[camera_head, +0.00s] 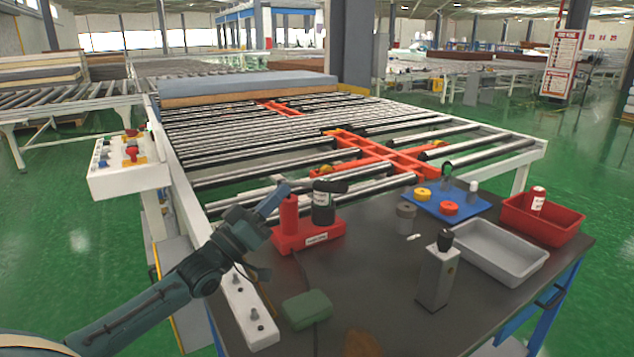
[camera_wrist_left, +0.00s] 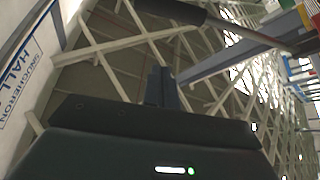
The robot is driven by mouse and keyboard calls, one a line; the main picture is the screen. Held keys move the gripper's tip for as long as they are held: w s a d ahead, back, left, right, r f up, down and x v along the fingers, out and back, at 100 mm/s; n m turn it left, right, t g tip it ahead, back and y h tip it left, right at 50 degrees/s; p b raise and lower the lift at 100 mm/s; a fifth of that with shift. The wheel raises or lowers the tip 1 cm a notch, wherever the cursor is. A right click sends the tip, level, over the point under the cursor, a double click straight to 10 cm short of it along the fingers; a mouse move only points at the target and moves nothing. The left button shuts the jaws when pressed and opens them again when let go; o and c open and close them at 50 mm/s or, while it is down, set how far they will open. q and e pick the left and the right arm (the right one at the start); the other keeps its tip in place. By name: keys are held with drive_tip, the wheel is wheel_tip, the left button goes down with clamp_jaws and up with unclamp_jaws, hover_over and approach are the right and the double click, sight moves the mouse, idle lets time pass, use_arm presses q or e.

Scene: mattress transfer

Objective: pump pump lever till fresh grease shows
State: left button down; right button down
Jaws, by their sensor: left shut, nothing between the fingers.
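The grease pump has a red base (camera_head: 308,237) with a red cylinder (camera_head: 289,214) and a dark bottle with a white label (camera_head: 323,204) on it. In the head view the lever is hard to make out. No fresh grease is visible. My right gripper is out of view.
The dark table (camera_head: 375,275) also holds a green cloth-like item (camera_head: 307,309), a grey bottle (camera_head: 438,275), a blue mat (camera_head: 468,208), a grey tray (camera_head: 497,252) and a red bin (camera_head: 543,219). The roller conveyor (camera_head: 240,150) lies behind. A white control box (camera_head: 128,166) stands left.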

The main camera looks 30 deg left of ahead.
use_arm(q)
wheel_tip(320, 180, up, 5)
drive_tip(key=p, duration=0.2)
hover_over(317, 183)
drive_tip(key=s, duration=0.3)
drive_tip(key=shift+d+f, duration=0.25)
drive_tip(key=shift+f, duration=0.45)
drive_tip(key=shift+d+f, duration=0.3)
drive_tip(key=shift+f, duration=0.45)
drive_tip(key=shift+d+f, duration=0.25)
drive_tip(key=shift+f, duration=0.45)
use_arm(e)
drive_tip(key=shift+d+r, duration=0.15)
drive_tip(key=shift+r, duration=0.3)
